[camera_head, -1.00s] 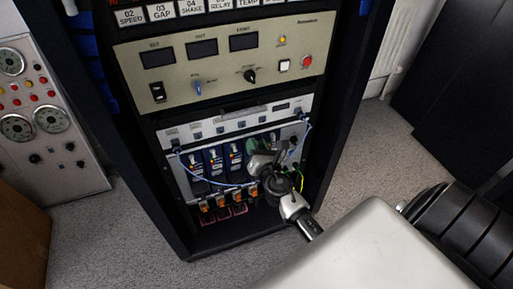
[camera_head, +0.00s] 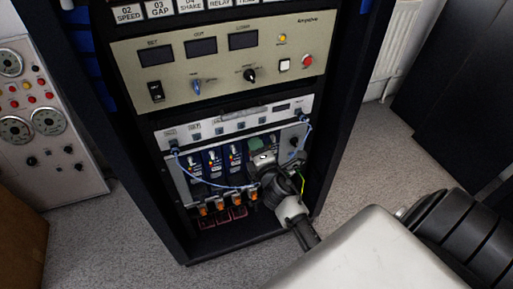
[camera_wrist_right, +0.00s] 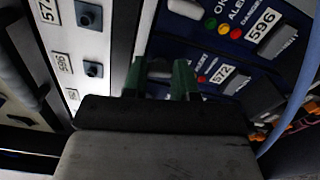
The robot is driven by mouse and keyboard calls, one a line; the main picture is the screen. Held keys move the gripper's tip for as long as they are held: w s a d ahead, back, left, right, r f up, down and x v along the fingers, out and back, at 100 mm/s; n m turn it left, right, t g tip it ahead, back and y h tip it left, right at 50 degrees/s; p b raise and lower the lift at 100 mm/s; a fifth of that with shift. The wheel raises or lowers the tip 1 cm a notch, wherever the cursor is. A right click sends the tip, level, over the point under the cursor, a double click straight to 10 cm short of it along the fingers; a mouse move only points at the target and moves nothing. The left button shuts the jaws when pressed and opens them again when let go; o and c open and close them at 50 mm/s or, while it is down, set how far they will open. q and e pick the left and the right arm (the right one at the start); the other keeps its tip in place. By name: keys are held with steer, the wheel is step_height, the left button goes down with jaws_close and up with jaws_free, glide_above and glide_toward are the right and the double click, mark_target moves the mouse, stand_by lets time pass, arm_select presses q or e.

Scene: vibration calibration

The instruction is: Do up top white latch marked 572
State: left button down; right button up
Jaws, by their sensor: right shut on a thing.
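Blue modules with pale latches at their tops stand in a row in the lower rack bay (camera_head: 212,160) in the head view. In the right wrist view, the module marked 572 (camera_wrist_right: 220,73) lies just right of my right gripper (camera_wrist_right: 160,75). Its green fingertips are closed around a small greyish-white piece, which looks like the top latch of that module (camera_wrist_right: 160,67); the fingers and gripper body hide most of it. My left gripper is not in view.
A module marked 596 (camera_wrist_right: 264,24) stands beside it with a white latch (camera_wrist_right: 187,8). A blue cable (camera_wrist_right: 300,90) hangs close by on the right. Orange latches (camera_head: 203,208) line the modules' lower ends. A white panel (camera_head: 225,128) runs above.

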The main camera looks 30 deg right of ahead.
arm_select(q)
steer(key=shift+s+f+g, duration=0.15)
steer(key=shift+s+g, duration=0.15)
arm_select(e)
steer(key=shift+m, duration=1.1)
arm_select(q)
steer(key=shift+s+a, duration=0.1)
arm_select(e)
steer(key=shift+f, duration=0.1)
steer(key=o, duration=0.9)
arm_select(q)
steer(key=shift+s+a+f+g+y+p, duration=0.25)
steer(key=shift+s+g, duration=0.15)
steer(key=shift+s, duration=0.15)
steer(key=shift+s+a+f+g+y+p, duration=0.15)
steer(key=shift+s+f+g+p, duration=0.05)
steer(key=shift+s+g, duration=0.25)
arm_select(e)
steer(key=v, duration=1.1)
